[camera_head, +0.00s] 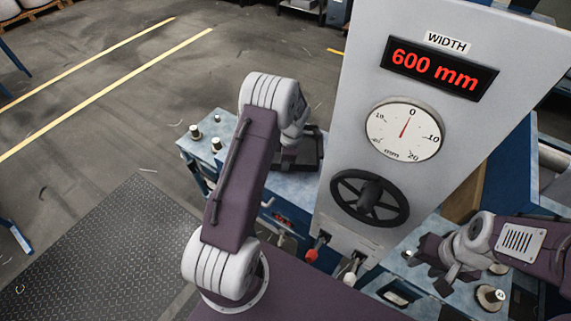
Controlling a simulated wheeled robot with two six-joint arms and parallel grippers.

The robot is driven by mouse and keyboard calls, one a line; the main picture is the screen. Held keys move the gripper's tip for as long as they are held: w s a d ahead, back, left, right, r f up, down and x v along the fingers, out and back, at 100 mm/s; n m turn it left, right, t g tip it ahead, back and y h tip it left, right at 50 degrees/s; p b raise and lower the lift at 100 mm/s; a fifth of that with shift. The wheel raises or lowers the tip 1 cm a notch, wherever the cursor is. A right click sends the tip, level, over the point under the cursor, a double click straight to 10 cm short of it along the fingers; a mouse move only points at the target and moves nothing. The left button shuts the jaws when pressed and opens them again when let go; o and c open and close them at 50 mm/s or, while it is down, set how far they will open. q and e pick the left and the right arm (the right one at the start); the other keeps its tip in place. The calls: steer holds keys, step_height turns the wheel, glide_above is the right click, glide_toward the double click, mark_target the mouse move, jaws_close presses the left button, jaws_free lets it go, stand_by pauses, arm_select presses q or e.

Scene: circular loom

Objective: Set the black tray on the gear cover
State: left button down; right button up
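The black tray (314,141) is on or just above the worn blue top (231,162) left of the gauge panel. I cannot tell whether it touches that top. My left gripper (288,161) is at the tray, pointing down over it. My own arm and wrist hide part of the tray and the fingertips, so the grip cannot be made out. Which blue surface is the gear cover is not marked. My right gripper (428,267) is at the lower right, apart from the tray, with its fingers spread and nothing between them.
The grey panel (336,215) with a 600 mm display, dial and black handwheel (370,198) stands between my grippers. Small pegs (216,144) stand on the left blue top. Spools (490,296) and levers (318,246) are low and right. Open floor lies left.

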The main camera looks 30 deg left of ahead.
arm_select(q)
steer(key=shift+w+f, duration=0.3)
steer(key=shift+f+b, duration=0.15)
steer(key=shift+b, duration=0.15)
steer(key=shift+s+f, duration=0.1)
steer(key=shift+f, duration=0.05)
steer(key=c, duration=1.5)
jaws_free()
steer(key=shift+s, duration=0.1)
steer(key=shift+c, duration=0.2)
